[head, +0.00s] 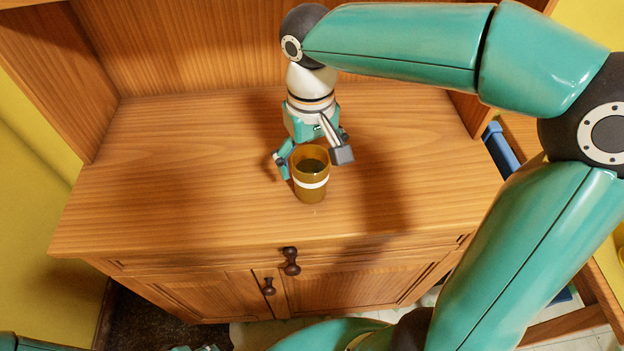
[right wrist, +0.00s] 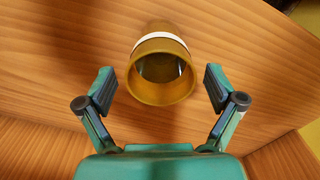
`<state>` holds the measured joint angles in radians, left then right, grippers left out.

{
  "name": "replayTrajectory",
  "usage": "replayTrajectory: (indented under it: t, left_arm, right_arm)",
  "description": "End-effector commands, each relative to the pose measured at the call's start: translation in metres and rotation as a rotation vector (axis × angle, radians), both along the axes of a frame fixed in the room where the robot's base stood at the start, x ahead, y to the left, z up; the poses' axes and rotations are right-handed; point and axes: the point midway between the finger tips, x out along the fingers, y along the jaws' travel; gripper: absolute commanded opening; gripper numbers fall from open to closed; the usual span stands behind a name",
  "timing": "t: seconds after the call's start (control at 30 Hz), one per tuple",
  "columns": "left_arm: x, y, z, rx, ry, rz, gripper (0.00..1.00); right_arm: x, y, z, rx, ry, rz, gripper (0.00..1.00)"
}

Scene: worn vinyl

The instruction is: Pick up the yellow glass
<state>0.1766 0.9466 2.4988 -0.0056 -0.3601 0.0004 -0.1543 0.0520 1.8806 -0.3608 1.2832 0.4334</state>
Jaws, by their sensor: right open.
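The yellow glass (head: 312,188) is amber-brown with a white band and stands upright on the wooden cabinet top. My right gripper (head: 313,163) is open just behind the glass in the head view, with a finger near each side. In the right wrist view the glass (right wrist: 162,82) shows its open rim, between and a little beyond the two spread fingers of my right gripper (right wrist: 160,92). Gaps show on both sides, and the glass appears empty.
The wooden cabinet top (head: 180,185) is otherwise clear around the glass. A back panel (head: 200,45) and side panels enclose it behind and at the sides. Drawer and door knobs (head: 290,260) stick out from the front. A blue object (head: 500,150) is beyond the right edge.

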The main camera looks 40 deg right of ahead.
Motion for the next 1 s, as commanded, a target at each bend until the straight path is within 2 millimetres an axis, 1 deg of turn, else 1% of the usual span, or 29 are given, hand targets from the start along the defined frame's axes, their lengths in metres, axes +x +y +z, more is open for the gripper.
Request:
replayTrajectory:
  t: [0.03,0.2,0.33,0.53,0.87,0.9,0.97,1.0]
  left_arm:
    - [0.0,0.0,-0.001,0.0,0.0,0.0,0.4]
    - [0.0,0.0,-0.002,0.0,0.0,0.0,0.4]
    - [0.0,0.0,-0.003,0.0,0.0,0.0,0.4]
    - [0.0,0.0,-0.003,0.0,0.0,0.0,0.4]
    - [0.0,0.0,-0.003,0.0,0.0,0.0,0.4]
    - [0.0,0.0,-0.003,0.0,0.0,0.0,0.4]
    - [0.0,0.0,-0.003,0.0,0.0,0.0,0.4]
    - [0.0,0.0,-0.003,0.0,0.0,0.0,0.4]
  right_arm:
    - [0.0,0.0,-0.009,-0.001,0.005,0.0,0.93]
    - [0.001,0.0,-0.032,-0.001,0.003,0.0,0.93]
    - [0.001,0.0,-0.039,-0.001,0.001,0.0,0.93]
    - [0.001,0.001,-0.039,0.0,0.0,0.001,0.93]
    - [0.001,0.001,-0.038,-0.001,0.0,0.002,0.38]
    - [0.001,0.001,-0.038,-0.001,0.0,0.002,0.31]
    - [0.001,0.001,-0.038,-0.001,0.0,0.002,0.21]
    - [0.001,0.001,-0.038,-0.001,0.001,0.002,0.14]
